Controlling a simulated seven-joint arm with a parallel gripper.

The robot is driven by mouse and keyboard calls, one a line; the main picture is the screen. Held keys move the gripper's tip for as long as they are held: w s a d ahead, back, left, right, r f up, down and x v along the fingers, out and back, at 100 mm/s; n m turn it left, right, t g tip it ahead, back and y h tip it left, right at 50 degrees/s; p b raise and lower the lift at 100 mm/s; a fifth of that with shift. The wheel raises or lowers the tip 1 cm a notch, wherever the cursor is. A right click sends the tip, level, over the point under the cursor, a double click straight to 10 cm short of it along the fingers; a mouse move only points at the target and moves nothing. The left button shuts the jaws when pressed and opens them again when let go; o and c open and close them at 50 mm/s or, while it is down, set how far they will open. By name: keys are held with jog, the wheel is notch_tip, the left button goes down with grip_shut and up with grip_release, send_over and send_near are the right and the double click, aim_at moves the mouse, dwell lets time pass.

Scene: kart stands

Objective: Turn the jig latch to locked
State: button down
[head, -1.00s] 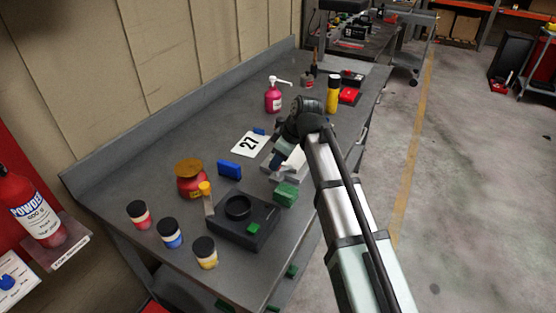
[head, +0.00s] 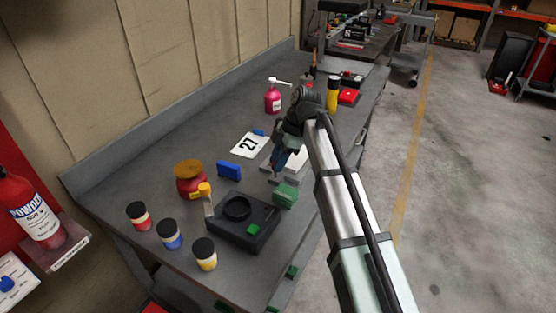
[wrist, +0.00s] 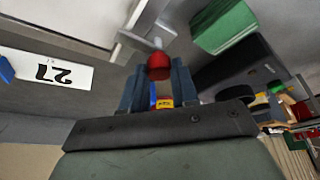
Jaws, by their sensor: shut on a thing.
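The jig is a pale grey block (head: 296,163) on the bench, partly hidden behind my gripper in the head view. In the wrist view, its light metal bar (wrist: 135,40) leads to a red knob (wrist: 158,66), which looks like the latch handle. My gripper (head: 277,171) is low at the jig's near left side. In the wrist view, my gripper (wrist: 158,80) has its two blue fingers on either side of the red knob, shut on it. The latch's pivot and any lock marking cannot be made out.
A green block (head: 285,195) and a black fixture with a ring (head: 258,230) stand close in front of the jig. A blue block (head: 229,170), a card marked 27 (head: 249,145) and several jars lie to the left. A pink pump bottle (head: 273,98) stands behind.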

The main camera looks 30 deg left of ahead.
dwell(0.4)
jog(key=c, duration=0.9)
grip_release()
jog(key=shift+o, duration=0.2)
jog(key=v, duration=1.3)
jog(key=shift+r, duration=0.4)
jog(key=shift+w, duration=0.2)
